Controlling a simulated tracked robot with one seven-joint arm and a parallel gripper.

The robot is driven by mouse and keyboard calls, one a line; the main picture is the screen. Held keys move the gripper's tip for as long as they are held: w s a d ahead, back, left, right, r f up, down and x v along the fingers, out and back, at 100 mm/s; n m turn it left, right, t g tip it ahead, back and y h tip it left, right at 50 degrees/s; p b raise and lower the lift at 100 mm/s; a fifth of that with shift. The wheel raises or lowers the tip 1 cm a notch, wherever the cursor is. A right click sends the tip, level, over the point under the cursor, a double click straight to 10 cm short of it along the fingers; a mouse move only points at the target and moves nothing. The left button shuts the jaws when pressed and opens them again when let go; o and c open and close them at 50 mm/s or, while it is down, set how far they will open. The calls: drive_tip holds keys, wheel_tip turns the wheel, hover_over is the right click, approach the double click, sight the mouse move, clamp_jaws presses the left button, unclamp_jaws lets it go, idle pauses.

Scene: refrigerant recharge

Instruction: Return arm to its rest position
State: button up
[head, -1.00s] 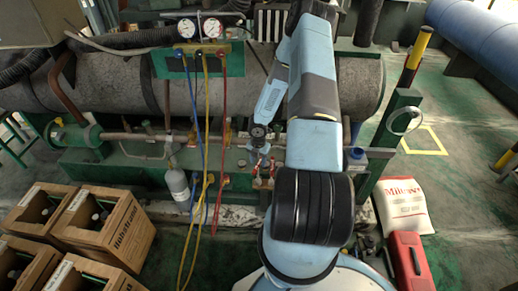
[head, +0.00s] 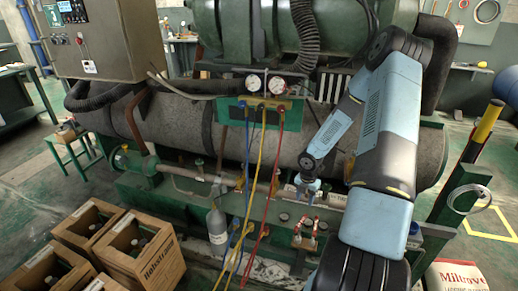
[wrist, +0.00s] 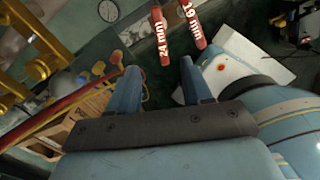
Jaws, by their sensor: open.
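In the head view, my blue-grey arm is folded at the right, and its end hangs in front of the large grey insulated cylinder (head: 190,120). My gripper (wrist: 160,85) is open and empty in the wrist view, its two blue fingers well apart. Beyond the fingers in the wrist view are two red handles marked 24 mm (wrist: 160,35) and 19 mm (wrist: 190,22). They are apart from the fingers.
The gauge manifold (head: 262,108) hangs blue, yellow and red hoses (head: 275,165) left of my gripper. A grey bottle (head: 217,230) stands below. Cardboard crates (head: 142,255) fill the lower left.

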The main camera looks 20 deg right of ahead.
drive_tip(key=shift+r, duration=0.1)
drive_tip(key=s+a+r+m+h, duration=0.15)
drive_tip(key=r+m, duration=0.25)
drive_tip(key=r, duration=0.7)
drive_tip(key=s+a+r+m+t+h, duration=0.15)
drive_tip(key=r+m, duration=0.25)
drive_tip(key=r, duration=0.6)
drive_tip(key=s+a+r+m+h, duration=0.15)
drive_tip(key=r+m, duration=0.25)
drive_tip(key=r, duration=0.7)
drive_tip(key=s+a+r+m+t+y, duration=0.2)
drive_tip(key=s+a+r+m, duration=0.4)
drive_tip(key=s+r, duration=0.3)
drive_tip(key=s+a+r+m+t+y, duration=0.2)
drive_tip(key=s+a+r+m, duration=0.5)
drive_tip(key=s, duration=0.5)
drive_tip(key=shift+s+a+r, duration=0.2)
drive_tip(key=shift+a+r, duration=0.1)
drive_tip(key=shift+r, duration=0.55)
drive_tip(key=shift+y, duration=0.25)
